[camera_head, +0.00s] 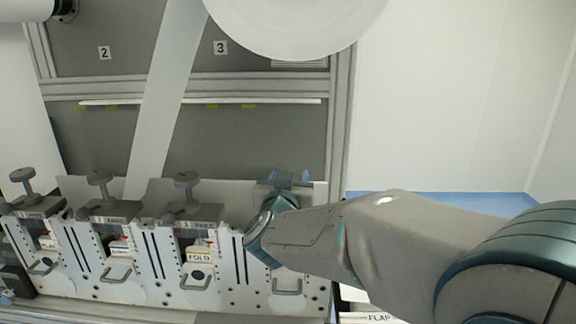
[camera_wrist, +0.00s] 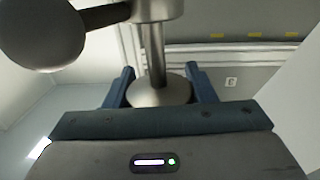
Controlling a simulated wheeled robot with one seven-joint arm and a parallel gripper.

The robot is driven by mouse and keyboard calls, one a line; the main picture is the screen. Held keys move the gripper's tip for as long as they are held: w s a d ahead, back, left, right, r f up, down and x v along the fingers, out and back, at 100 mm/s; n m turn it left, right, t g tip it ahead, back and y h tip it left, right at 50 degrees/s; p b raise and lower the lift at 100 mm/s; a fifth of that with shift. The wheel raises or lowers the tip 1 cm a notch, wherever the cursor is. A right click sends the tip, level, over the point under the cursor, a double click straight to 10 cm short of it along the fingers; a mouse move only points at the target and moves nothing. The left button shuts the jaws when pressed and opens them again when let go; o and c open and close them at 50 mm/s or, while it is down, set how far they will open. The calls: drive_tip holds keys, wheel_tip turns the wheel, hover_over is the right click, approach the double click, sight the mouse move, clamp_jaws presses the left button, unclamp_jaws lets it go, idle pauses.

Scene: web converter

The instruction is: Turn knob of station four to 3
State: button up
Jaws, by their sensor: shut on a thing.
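My gripper (camera_head: 285,178) is at the rightmost station of the row in the head view, which is the fourth. My arm hides most of that station's top there. In the wrist view my gripper (camera_wrist: 164,90) has its two blue fingers on either side of a grey round knob (camera_wrist: 157,92) and is shut on it. A metal stem (camera_wrist: 153,52) runs from the knob to a thicker hub with a rod and a dark ball (camera_wrist: 42,30). No scale or number of station four's knob can be read.
The other stations have similar grey knobs on stems: left (camera_head: 22,174), middle (camera_head: 100,177) and nearest to mine (camera_head: 186,179). A white web (camera_head: 165,95) runs down behind them. A frame post (camera_head: 341,120) stands just right of my gripper. A white wall (camera_head: 450,90) is farther right.

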drive_tip(key=m+h+p, duration=0.1)
drive_tip(key=h, duration=0.1)
drive_tip(key=m+g+h+p, duration=0.1)
drive_tip(key=m+h, duration=0.1)
drive_tip(key=h, duration=0.1)
drive_tip(key=shift+d+m, duration=0.15)
drive_tip(key=shift+m, duration=0.15)
drive_tip(key=shift+s+d+m+g+h+p, duration=0.2)
drive_tip(key=shift+m+g+h+p, duration=0.2)
drive_tip(key=shift+m+g+h, duration=0.8)
drive_tip(key=shift+s+d+m+g+h+p, duration=0.15)
drive_tip(key=shift+m+g+h+p, duration=0.2)
drive_tip(key=shift+m+g+h, duration=0.85)
drive_tip(key=shift+h, duration=0.6)
drive_tip(key=o, duration=1)
drive_tip(key=shift+w, duration=0.1)
drive_tip(key=shift+c, duration=0.2)
drive_tip(key=b+v, duration=0.3)
drive_tip(key=v, duration=1)
drive_tip(key=shift+s+a+b, duration=0.2)
drive_tip(key=shift+s+b, duration=0.15)
drive_tip(key=shift+s, duration=0.05)
drive_tip(key=shift+f, duration=0.1)
